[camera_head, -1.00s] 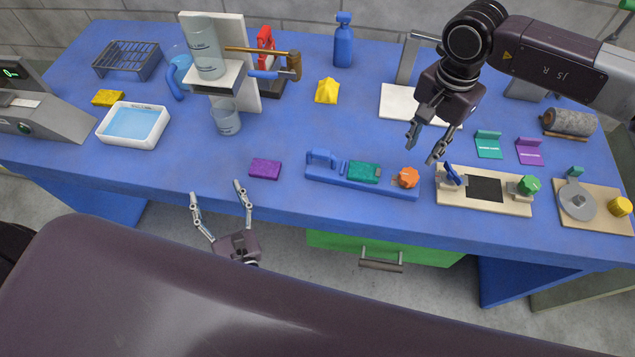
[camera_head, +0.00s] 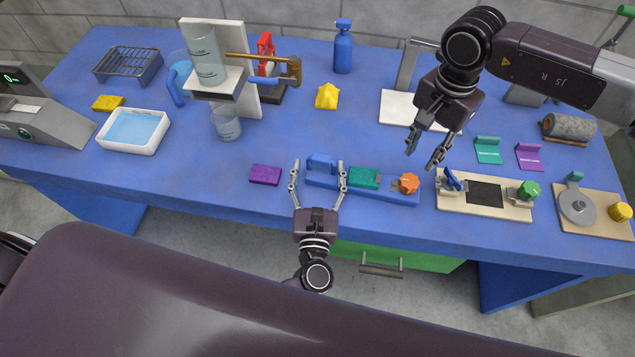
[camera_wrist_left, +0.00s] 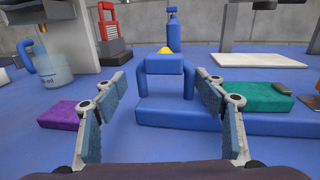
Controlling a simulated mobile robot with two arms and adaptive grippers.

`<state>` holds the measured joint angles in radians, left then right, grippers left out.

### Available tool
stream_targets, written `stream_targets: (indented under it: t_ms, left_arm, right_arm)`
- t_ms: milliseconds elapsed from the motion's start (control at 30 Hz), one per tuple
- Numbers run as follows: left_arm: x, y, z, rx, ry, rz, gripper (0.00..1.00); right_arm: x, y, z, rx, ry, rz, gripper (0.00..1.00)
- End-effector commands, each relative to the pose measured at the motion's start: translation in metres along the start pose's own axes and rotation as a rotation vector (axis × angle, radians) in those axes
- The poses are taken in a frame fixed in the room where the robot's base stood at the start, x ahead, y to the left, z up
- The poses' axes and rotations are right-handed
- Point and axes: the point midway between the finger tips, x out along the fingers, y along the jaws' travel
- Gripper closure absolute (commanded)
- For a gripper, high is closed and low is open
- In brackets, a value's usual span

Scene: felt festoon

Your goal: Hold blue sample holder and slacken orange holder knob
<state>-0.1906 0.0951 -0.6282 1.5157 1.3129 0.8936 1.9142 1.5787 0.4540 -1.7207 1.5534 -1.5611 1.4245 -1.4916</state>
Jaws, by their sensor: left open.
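The blue sample holder (camera_head: 393,193) lies on the blue table near its front edge. It has a raised blue handle (camera_head: 321,163) at its left end, a teal block (camera_head: 363,178) in the middle and an orange knob (camera_head: 408,184) at its right end. My left gripper (camera_head: 318,168) is open, its fingers either side of the handle at the table's front edge. In the left wrist view the handle (camera_wrist_left: 165,66) stands ahead between the open fingers, with no visible contact. My right gripper (camera_head: 426,158) is open and empty, above the table behind the orange knob.
A purple block (camera_head: 265,175) lies left of the holder. A beige board (camera_head: 454,205) with a green knob (camera_head: 529,190) stands close to the holder's right. A beaker (camera_head: 226,123) and a yellow piece (camera_head: 327,97) are further back. The table between is clear.

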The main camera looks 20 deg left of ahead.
Motion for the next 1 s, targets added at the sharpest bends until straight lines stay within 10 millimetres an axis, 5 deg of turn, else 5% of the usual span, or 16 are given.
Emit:
stream_targets:
  t_ms: [200,533,900,1000]
  left_arm:
    - [0.021,0.0,0.0,0.001,0.0,-0.001,0.35]
    - [0.025,0.0,0.0,0.001,0.0,0.0,0.35]
    - [0.024,0.0,-0.001,0.001,0.001,0.0,0.76]
    - [0.024,0.0,-0.001,0.001,0.001,0.0,0.78]
  right_arm:
    - [0.0,0.0,0.0,0.0,0.0,0.0,0.71]
    - [0.0,0.0,0.0,0.0,0.0,0.0,0.71]
    - [0.0,0.0,0.0,0.0,0.0,0.0,0.71]
    - [0.0,0.0,0.0,0.0,0.0,0.0,0.71]
